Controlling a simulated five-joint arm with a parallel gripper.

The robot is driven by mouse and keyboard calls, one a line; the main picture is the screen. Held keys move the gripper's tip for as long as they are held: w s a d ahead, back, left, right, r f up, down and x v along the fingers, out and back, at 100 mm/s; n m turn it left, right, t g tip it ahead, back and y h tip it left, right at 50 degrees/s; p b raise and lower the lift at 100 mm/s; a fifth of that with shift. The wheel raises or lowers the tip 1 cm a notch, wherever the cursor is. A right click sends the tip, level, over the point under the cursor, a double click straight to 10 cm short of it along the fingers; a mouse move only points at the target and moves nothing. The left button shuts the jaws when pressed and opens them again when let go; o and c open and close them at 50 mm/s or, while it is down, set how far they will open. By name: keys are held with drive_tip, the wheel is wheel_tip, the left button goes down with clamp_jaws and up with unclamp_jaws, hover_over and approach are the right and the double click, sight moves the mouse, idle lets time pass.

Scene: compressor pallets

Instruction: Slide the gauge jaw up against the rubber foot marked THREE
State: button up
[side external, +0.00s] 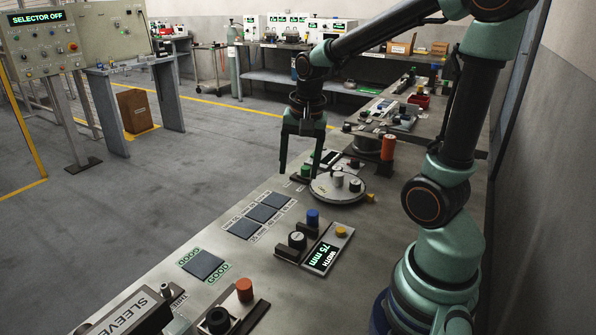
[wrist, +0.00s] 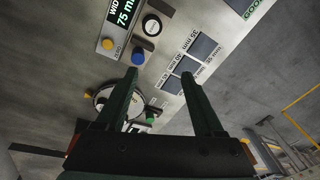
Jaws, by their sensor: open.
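The gauge (side external: 322,258) lies on the bench with its green display reading WIDTH 75 mm; the display is partly cut off in the wrist view (wrist: 122,14). A black rubber foot (side external: 297,241) with a pale top stands at the gauge and also shows in the wrist view (wrist: 152,25). Its marking is too small to read. The gauge jaw carries a blue knob (side external: 313,216), seen also in the wrist view (wrist: 138,56). I cannot tell the gap between jaw and foot. My gripper (side external: 299,168) is open and empty, above the bench and beyond the gauge; its fingers (wrist: 160,75) point downward.
A round turntable (side external: 325,191) with small cylinders stands under and beside my gripper. Dark square pads (side external: 262,213) with mm labels lie left of the gauge. A GOOD pad (side external: 202,264) and an orange-knobbed fixture (side external: 244,290) are nearer the camera. Bare bench separates them.

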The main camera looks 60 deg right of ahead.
sight(313, 213)
drive_tip(key=d+f+m, duration=0.2)
drive_tip(key=f, duration=0.3)
drive_tip(key=d+f+m+g, duration=0.1)
drive_tip(key=d+f+m, duration=0.1)
drive_tip(key=f, duration=0.4)
drive_tip(key=d+f+m, duration=0.1)
drive_tip(key=f+m, duration=0.1)
drive_tip(key=f, duration=0.4)
drive_tip(key=shift+s+d+m+g+y, duration=0.3)
drive_tip(key=shift+d+g, duration=0.1)
